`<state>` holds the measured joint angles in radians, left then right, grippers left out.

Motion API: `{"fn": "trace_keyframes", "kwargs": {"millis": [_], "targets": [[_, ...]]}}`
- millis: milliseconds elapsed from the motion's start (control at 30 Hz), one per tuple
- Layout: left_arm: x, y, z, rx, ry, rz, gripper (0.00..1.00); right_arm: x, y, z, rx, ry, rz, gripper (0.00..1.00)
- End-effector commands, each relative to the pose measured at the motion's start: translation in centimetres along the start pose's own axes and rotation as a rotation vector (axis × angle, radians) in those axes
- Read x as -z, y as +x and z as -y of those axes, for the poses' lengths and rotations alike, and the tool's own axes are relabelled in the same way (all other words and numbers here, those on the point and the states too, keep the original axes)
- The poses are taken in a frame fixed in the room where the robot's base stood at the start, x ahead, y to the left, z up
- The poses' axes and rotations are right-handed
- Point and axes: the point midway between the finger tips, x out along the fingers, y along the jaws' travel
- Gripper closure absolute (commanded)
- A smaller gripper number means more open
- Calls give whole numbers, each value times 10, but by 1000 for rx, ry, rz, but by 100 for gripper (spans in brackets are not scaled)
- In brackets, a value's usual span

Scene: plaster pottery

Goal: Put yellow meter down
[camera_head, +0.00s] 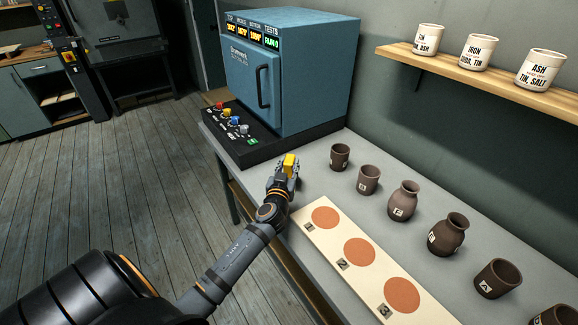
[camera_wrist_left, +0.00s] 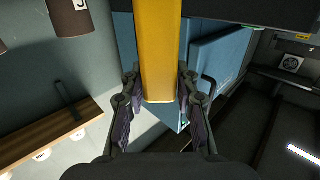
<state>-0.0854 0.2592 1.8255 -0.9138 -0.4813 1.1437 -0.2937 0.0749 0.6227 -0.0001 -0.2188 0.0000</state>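The yellow meter (camera_head: 290,164) is at the tip of my left gripper (camera_head: 285,174) in the head view, above the grey table near its front edge, just right of the kiln's control panel. In the left wrist view the yellow meter (camera_wrist_left: 160,50) is a long yellow block running up out of the picture between the two fingers of my left gripper (camera_wrist_left: 160,82). The fingers are closed against its sides. Whether its lower end touches the table cannot be told. My right gripper is not in view.
A blue kiln (camera_head: 290,75) with a black control panel (camera_head: 240,132) stands behind. A board with orange circles (camera_head: 359,252) lies right of the gripper. Several brown pots, including a vase (camera_head: 403,200), stand beyond it. A shelf (camera_head: 480,75) holds white jars.

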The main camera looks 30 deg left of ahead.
Motion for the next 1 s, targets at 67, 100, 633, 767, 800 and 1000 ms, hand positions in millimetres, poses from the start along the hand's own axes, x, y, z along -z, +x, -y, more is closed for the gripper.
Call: {"fn": "trace_keyframes", "kwargs": {"millis": [67, 100, 633, 767, 800, 1000], "targets": [[0, 0, 0, 0, 0, 1, 58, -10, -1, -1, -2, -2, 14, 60], [0, 0, 0, 0, 0, 1, 53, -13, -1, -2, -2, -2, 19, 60], [-1, -24, 0, -1, 1, 2, 48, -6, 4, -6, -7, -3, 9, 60], [-2, -58, 0, -1, -1, 3, 48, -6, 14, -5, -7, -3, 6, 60], [-2, -68, 0, -1, -1, 2, 48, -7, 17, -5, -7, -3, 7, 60], [0, -107, 0, 0, -1, 2, 48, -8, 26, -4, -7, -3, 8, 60]]}}
